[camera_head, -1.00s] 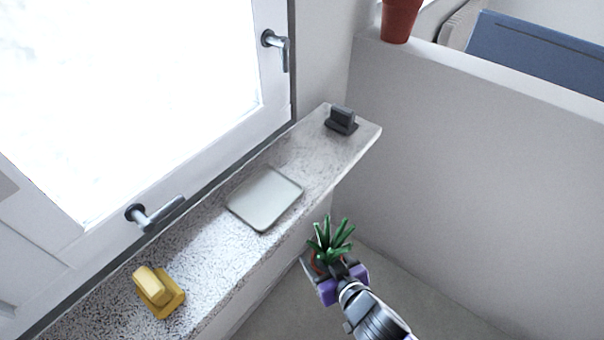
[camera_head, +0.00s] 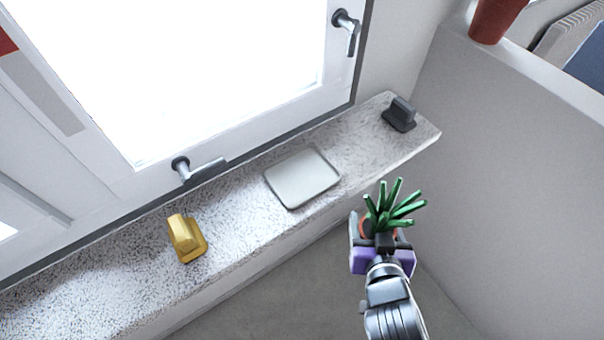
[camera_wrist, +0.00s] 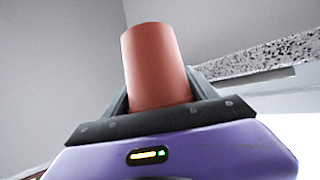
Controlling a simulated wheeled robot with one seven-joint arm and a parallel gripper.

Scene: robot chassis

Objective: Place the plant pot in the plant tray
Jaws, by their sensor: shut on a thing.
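The plant pot is a small terracotta pot (camera_wrist: 156,66) with a spiky green plant (camera_head: 393,207) in it. My gripper (camera_head: 380,236) is shut on the pot, with a finger on each side of it in the wrist view. The plant points up in the head view, and most of the pot is hidden there by my gripper. The plant tray is a flat pale grey tray (camera_head: 302,179) with rounded corners, lying empty on the window sill. My gripper is off the sill's front edge, to the right of and below the tray in the head view.
The speckled stone sill (camera_head: 235,225) runs under a window. A yellow object (camera_head: 185,238) stands left of the tray and a dark grey object (camera_head: 399,114) stands to its right. A larger terracotta pot (camera_head: 494,18) stands on the wall ledge at the upper right.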

